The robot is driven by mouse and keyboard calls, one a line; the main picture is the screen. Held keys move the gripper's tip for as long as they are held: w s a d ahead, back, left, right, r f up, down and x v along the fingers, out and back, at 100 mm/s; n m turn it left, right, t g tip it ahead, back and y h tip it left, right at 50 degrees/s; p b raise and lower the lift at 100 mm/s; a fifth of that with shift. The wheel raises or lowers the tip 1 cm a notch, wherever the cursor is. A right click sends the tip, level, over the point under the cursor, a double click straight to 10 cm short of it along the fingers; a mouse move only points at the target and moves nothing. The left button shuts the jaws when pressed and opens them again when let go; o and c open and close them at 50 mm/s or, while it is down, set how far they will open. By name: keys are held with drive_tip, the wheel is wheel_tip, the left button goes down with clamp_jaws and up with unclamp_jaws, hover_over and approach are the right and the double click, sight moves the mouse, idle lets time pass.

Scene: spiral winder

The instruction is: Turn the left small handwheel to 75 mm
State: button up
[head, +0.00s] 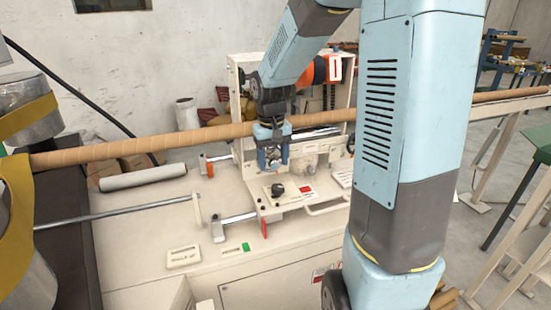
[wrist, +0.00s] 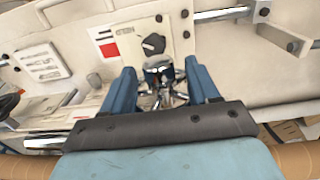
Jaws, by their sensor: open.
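My gripper (head: 273,158) is over the middle of the machine's white carriage, pointing down at its front. In the wrist view its two blue fingers (wrist: 160,68) are apart. A small shiny metal part with spoke-like arms (wrist: 163,90) shows between them; it looks like the left small handwheel, but I cannot tell whether the fingers touch it. My gripper mostly hides it in the head view. A dark wheel (wrist: 8,100) is at the left edge of the wrist view. I cannot read a millimetre scale.
A black knob (head: 277,190) sits on a plate with a red label just in front; it also shows in the wrist view (wrist: 153,43). A long brown tube (head: 170,140) runs behind my gripper. Metal rods (head: 120,212) and a white roll (head: 142,178) lie left.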

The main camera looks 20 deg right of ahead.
drive_tip(key=c, duration=1)
drive_tip(key=shift+d, duration=0.15)
drive_tip(key=shift+c, duration=0.2)
